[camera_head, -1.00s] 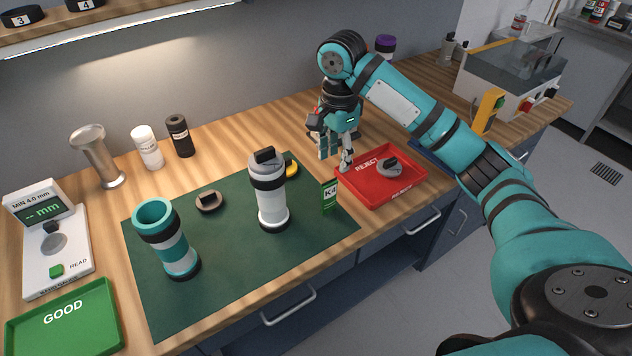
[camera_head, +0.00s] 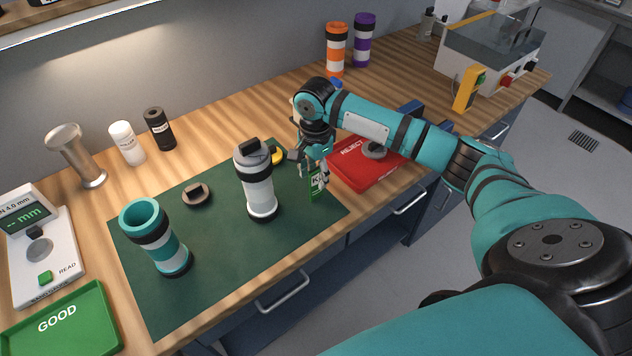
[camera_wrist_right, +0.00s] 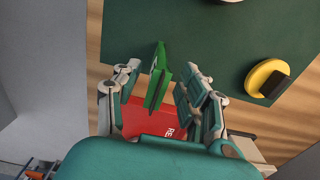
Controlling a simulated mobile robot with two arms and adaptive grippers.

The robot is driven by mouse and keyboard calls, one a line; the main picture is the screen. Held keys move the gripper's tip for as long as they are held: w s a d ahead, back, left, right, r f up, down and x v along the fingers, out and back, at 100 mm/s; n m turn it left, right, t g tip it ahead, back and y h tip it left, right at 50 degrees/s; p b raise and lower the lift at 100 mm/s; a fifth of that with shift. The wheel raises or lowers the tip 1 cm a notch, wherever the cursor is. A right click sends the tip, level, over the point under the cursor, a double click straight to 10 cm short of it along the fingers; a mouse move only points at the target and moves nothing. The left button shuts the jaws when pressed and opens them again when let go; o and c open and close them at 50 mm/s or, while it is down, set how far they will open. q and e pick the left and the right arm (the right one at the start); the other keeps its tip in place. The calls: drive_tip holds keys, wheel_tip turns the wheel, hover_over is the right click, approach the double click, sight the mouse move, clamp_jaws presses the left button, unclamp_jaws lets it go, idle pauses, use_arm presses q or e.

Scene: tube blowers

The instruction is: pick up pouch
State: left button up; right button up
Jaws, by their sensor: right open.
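The pouch looks to be the small green upright packet marked K4 (camera_head: 315,188), on the right part of the green mat (camera_head: 215,275). My right gripper (camera_head: 316,168) is over it and partly hides it in the head view. In the right wrist view the green pouch (camera_wrist_right: 158,77) shows edge-on between the spread fingers of my right gripper (camera_wrist_right: 165,85). The fingers are open, with a gap showing beside the pouch; whether either finger touches it I cannot tell. My left gripper is not in view.
A white-and-grey tube (camera_head: 259,190) stands just left of my right gripper, with a yellow disc (camera_head: 277,155) behind it. The red REJECT tray (camera_head: 350,178) is close on the right. A teal tube (camera_head: 165,250) stands further left on the mat.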

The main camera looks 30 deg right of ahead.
sight(316, 187)
drive_tip(key=shift+s+f, duration=0.15)
drive_tip(key=shift+f, duration=0.2)
wheel_tip(316, 187, down, 4)
drive_tip(key=shift+f+p, duration=0.25)
drive_tip(key=shift+p, duration=0.5)
drive_tip(key=shift+c, duration=0.2)
clamp_jaws()
